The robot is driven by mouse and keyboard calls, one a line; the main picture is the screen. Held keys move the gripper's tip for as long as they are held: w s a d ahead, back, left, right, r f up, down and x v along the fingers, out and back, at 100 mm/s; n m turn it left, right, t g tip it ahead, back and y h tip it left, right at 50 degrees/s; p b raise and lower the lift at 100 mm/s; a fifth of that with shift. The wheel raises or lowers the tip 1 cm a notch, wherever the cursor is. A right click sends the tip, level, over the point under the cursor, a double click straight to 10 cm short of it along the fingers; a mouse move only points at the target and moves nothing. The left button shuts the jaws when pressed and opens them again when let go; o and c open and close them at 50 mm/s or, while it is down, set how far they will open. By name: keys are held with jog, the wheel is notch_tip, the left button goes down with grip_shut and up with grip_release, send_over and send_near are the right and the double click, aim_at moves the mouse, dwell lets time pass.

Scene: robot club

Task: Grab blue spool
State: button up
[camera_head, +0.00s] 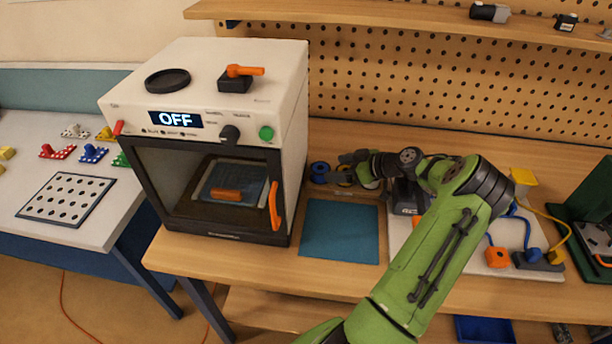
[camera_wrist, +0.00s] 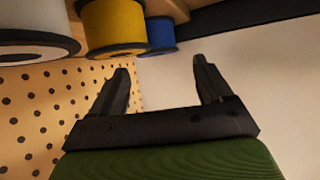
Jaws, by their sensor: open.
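The blue spool (camera_head: 319,168) is by the right side of the white oven, at the back of the bench. In the wrist view the blue spool (camera_wrist: 161,35) is at the top, beyond the fingertips and between their lines, apart from them. A yellow spool (camera_wrist: 113,26) is beside it. My gripper (camera_wrist: 161,76) is open, with nothing between its fingers. In the head view my gripper (camera_head: 344,166) is just right of the blue spool, and my wrist partly hides the area behind it.
A white spool (camera_wrist: 35,30) is left of the yellow one. The white oven (camera_head: 290,90), marked OFF, stands close on the left. A pegboard (camera_head: 400,70) is behind. A blue mat (camera_head: 340,232) lies clear in front. A board with coloured parts (camera_head: 520,262) is at right.

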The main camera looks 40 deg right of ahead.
aim_at(322, 168)
jog(key=x, duration=0.7)
jog(key=shift+w+d+f, duration=0.15)
jog(key=shift+w, duration=0.15)
jog(key=shift+s, duration=0.1)
jog(key=shift+c, duration=0.2)
